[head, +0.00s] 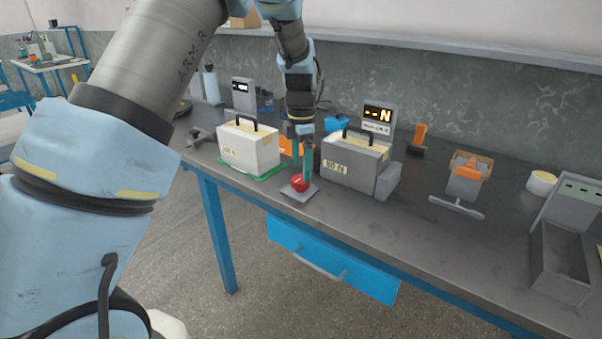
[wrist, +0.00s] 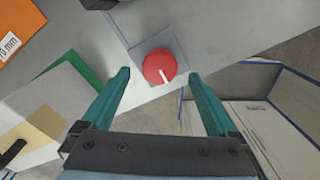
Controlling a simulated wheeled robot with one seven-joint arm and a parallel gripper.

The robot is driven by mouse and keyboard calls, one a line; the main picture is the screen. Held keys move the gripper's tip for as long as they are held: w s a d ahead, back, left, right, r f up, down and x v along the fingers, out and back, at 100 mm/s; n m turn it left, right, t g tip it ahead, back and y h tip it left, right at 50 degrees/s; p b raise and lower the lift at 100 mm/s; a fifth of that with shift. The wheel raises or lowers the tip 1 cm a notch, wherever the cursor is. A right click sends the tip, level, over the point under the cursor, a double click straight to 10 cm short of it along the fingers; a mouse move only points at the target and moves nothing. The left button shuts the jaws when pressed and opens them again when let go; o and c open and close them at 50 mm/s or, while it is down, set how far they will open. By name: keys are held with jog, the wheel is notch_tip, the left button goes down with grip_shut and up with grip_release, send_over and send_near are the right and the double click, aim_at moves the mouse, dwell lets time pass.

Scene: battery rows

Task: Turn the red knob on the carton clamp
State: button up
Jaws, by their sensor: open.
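The red knob (wrist: 160,66) is round with a white line on its top, and it sits on a grey square plate (wrist: 138,50) in the wrist view. In the head view the red knob (head: 299,183) is near the table's front edge, between two boxes. My gripper (wrist: 166,75) is open, with one green finger on each side of the knob. In the head view my gripper (head: 303,168) points down at the knob. I cannot tell whether the fingers touch it. A carton clamp is not clearly recognisable in these views.
A white box (head: 247,150) with a black handle stands on a green mat (head: 238,172) left of the knob. A grey box (head: 350,165) marked 80 N stands close on the right. A blue drawer (head: 335,265) is below the table (head: 420,222). The tabletop farther right has bare room.

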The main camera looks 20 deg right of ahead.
aim_at(301, 178)
jog(key=shift+f, duration=1.6)
jog(key=c, duration=1.4)
